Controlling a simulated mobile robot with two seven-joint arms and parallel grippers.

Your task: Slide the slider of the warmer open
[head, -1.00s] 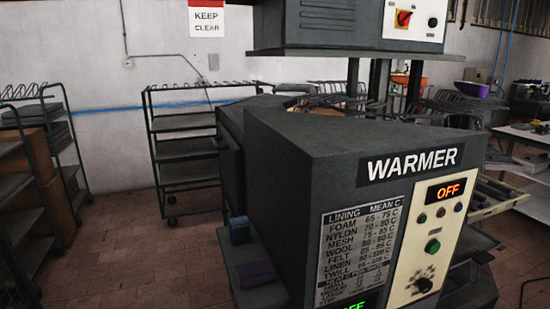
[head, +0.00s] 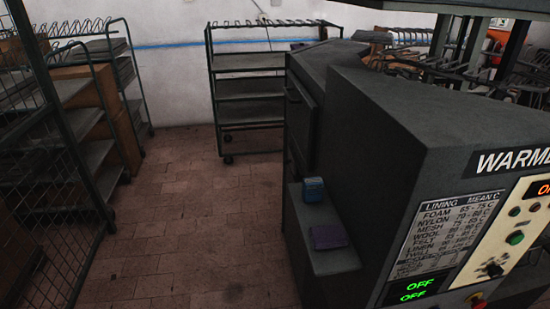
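The warmer (head: 400,130) is a large dark grey machine filling the right side of the head view. Its front carries a "WARMER" label, a lining temperature chart (head: 447,232) and a cream control panel (head: 508,238), cut off by the right edge. Two green "OFF" displays (head: 417,291) glow below the chart. On its left side is a dark panel with a small handle (head: 293,94) near the top; I cannot tell whether this is the slider. Neither of my grippers is in view.
A low side shelf (head: 333,260) on the warmer's left holds a blue box (head: 314,190) and a dark purple item (head: 328,237). A wheeled rack (head: 247,92) stands behind by the wall. More racks (head: 85,125) line the left. The brick-coloured tiled floor (head: 195,220) between is clear.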

